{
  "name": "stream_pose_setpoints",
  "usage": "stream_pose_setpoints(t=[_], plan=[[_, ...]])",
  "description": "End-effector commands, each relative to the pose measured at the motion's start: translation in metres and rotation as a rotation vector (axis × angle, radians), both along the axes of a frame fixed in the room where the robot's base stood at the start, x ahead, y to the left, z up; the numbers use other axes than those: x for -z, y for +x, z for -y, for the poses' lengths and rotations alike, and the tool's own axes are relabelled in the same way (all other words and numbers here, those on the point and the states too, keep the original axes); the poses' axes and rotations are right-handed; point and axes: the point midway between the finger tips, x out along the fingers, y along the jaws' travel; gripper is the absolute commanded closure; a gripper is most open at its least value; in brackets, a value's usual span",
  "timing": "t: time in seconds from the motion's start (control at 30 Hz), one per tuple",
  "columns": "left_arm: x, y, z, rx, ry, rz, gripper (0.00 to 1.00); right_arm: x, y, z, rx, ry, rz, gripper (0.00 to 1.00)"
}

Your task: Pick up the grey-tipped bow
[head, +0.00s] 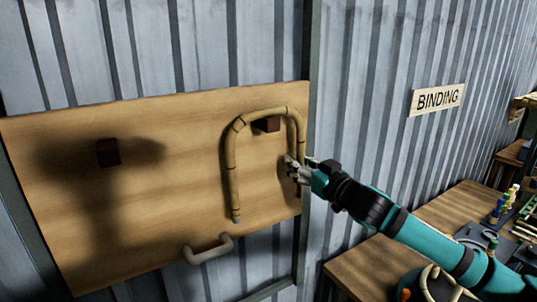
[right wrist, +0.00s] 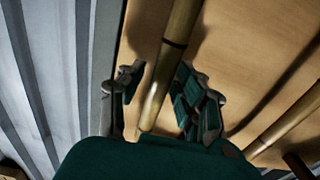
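The bow (head: 232,160) is a tan rattan rod bent into an upside-down U with dark bands. It hangs over a dark peg (head: 266,125) on a wooden board. The low end of its left leg has a grey tip (head: 236,219). My left gripper is not in view.
The wooden board (head: 75,220) also bears an empty dark peg (head: 108,152) at left. A pale U-shaped handle (head: 208,249) sticks out at its lower edge. A wooden table (head: 440,211) with bottles stands at right.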

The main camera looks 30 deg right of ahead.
Motion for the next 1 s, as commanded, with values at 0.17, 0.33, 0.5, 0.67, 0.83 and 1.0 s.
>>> stream_pose_setpoints(t=[0.17,0.33,0.5,0.67,0.83,1.0], plan=[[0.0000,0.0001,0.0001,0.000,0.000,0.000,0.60,0.0000,-0.0002,0.0001,0.000,0.000,0.000,0.92],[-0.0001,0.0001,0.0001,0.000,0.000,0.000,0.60,0.0000,-0.0002,0.0001,0.000,0.000,0.000,1.00],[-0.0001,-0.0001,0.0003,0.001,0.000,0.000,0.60,-0.0002,-0.0002,0.0001,0.000,0.000,0.000,1.00],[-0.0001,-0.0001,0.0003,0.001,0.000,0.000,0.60,-0.0003,-0.0002,0.0001,0.000,0.000,0.000,1.00],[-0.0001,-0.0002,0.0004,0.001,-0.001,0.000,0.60,-0.0004,-0.0002,0.0001,0.000,0.000,0.000,1.00],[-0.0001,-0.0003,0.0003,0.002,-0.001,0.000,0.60,-0.0008,-0.0003,0.0001,0.000,0.000,0.001,1.00]])
